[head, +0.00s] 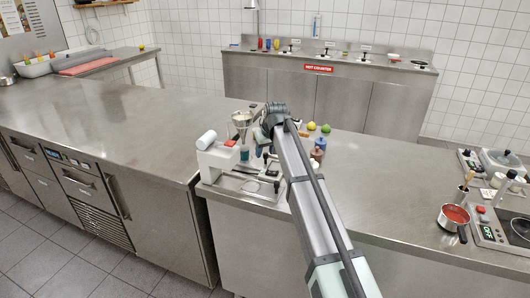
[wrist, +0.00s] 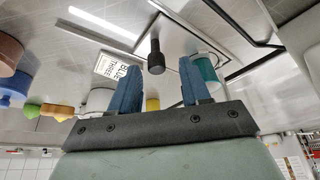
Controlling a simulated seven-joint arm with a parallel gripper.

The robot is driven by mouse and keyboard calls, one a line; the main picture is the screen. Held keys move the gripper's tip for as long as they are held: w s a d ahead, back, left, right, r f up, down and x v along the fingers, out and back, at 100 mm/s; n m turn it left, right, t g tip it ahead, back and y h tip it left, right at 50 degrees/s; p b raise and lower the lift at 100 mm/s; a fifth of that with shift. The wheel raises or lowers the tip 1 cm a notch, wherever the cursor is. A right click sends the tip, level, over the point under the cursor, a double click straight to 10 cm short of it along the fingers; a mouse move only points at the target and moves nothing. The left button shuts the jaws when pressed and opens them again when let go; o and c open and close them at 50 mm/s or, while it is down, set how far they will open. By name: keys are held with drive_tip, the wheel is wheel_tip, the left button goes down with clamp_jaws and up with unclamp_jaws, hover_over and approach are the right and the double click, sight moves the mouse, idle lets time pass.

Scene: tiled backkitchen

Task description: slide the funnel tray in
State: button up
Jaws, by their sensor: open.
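A metal funnel (head: 242,119) stands at the top of a small white and grey machine (head: 217,158) on the counter. A shallow metal tray or base (head: 240,184) lies at the machine's foot; I cannot tell whether it is the funnel tray. My gripper (wrist: 159,65) is open, with two blue fingers apart. A black knob-ended handle (wrist: 155,57) shows between the fingers in the wrist view, with gaps on both sides; no grip on it shows. In the head view my arm hides part of the machine's right side.
A teal cylinder (wrist: 205,68) is beside one finger, and a printed card (wrist: 110,66) is near the other. The left counter (head: 110,115) is largely clear.

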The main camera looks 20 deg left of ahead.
drive_tip(key=v, duration=1.3)
drive_tip(key=shift+w+d, duration=0.1)
